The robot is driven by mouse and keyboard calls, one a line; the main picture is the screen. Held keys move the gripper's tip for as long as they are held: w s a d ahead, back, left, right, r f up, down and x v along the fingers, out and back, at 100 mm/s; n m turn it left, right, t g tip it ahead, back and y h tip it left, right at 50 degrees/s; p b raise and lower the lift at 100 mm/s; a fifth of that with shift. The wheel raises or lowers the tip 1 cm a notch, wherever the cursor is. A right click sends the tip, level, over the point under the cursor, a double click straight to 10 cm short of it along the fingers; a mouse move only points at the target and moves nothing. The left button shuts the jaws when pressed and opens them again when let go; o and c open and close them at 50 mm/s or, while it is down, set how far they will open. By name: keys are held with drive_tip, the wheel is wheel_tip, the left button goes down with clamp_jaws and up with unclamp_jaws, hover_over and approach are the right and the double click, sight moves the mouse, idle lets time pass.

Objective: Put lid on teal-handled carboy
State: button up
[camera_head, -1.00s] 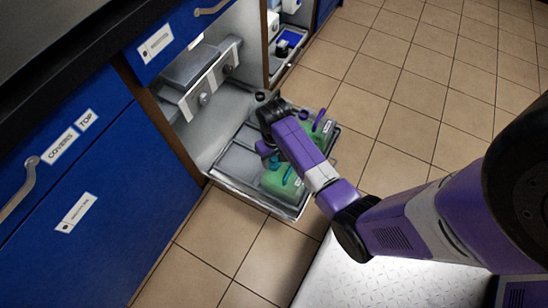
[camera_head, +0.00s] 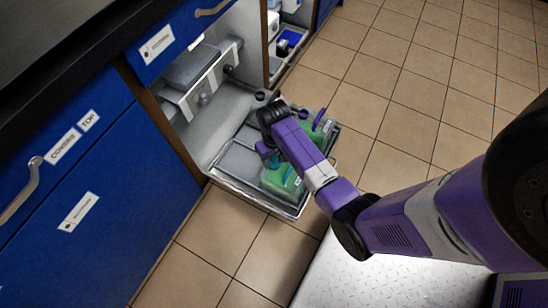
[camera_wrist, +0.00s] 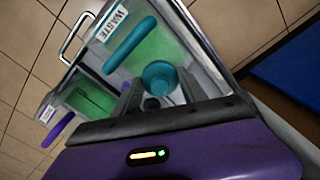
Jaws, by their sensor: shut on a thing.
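The teal-handled carboy is a green-filled container with a teal handle (camera_wrist: 130,44) and a WASTE label. In the head view its green body (camera_head: 282,182) sits in the pulled-out tray, partly behind my arm. A round teal lid (camera_wrist: 158,76) is between the fingers of my gripper (camera_wrist: 158,92), over the near end of the carboy. The gripper is shut on the lid. I cannot tell whether the lid is seated on the mouth or just above it. In the head view the gripper's fingertips are hidden by my arm.
A second green carboy with a purple handle (camera_head: 319,117) stands beside it; this handle also shows in the wrist view (camera_wrist: 58,130). The metal tray (camera_head: 235,185) extends from the open cabinet. Blue cabinet fronts (camera_head: 130,185) are at the left. Tiled floor (camera_head: 400,100) is clear at the right.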

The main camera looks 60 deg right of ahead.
drive_tip(key=shift+f, duration=0.2)
drive_tip(key=o, duration=1.9)
drive_tip(key=shift+r, duration=0.15)
wheel_tip(320, 180, up, 6)
drive_tip(key=p, duration=0.6)
drive_tip(key=shift+p, duration=0.4)
clamp_jaws()
